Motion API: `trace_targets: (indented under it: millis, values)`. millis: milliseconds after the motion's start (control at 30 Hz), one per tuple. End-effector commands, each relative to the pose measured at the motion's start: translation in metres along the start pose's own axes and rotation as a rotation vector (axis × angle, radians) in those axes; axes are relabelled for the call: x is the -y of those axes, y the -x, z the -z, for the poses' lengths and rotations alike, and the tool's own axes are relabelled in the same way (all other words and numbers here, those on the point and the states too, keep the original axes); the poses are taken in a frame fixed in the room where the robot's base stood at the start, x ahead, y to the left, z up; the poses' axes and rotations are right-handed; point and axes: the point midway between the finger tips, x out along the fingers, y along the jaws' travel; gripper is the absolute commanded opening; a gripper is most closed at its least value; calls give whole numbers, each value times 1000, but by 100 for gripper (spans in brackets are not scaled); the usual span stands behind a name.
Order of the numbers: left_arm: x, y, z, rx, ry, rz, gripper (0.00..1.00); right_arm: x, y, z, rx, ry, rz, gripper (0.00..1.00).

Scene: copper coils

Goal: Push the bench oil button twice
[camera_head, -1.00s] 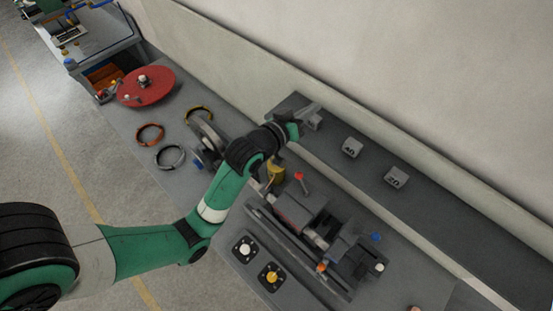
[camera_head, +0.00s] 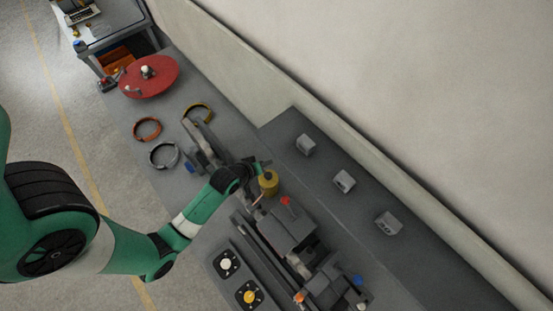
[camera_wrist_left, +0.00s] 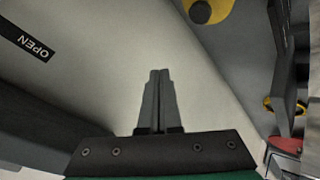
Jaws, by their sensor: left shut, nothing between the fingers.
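My left gripper (camera_head: 262,165) is shut and empty beside a yellow cylinder (camera_head: 268,184) on the bench; I cannot tell if they touch. In the left wrist view its fingers (camera_wrist_left: 158,88) are together. A yellow part with a dark round centre (camera_wrist_left: 207,10) shows at the top of that view, beyond the fingertips. On the bench's front panel are a white button (camera_head: 226,263) and a yellow button (camera_head: 249,297), both on dark square plates. Which is the oil button I cannot read. My right gripper is out of view.
A grey machine with a red knob (camera_head: 285,201) stands right of the gripper. Three grey blocks, one here (camera_head: 344,181), sit on the raised back shelf. Coloured rings, one orange (camera_head: 147,130), and a red disc (camera_head: 151,77) lie further left.

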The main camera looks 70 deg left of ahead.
Motion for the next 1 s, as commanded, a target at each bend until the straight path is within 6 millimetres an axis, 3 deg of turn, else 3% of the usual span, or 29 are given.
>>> trace_targets:
  millis: [467,700,1000]
  values:
    - [3,-5,-4,0,-1,0,0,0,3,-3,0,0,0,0]
    - [18,-25,-18,1,-1,0,0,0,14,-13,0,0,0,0]
    - [40,-56,-40,0,-2,0,0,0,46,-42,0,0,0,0]
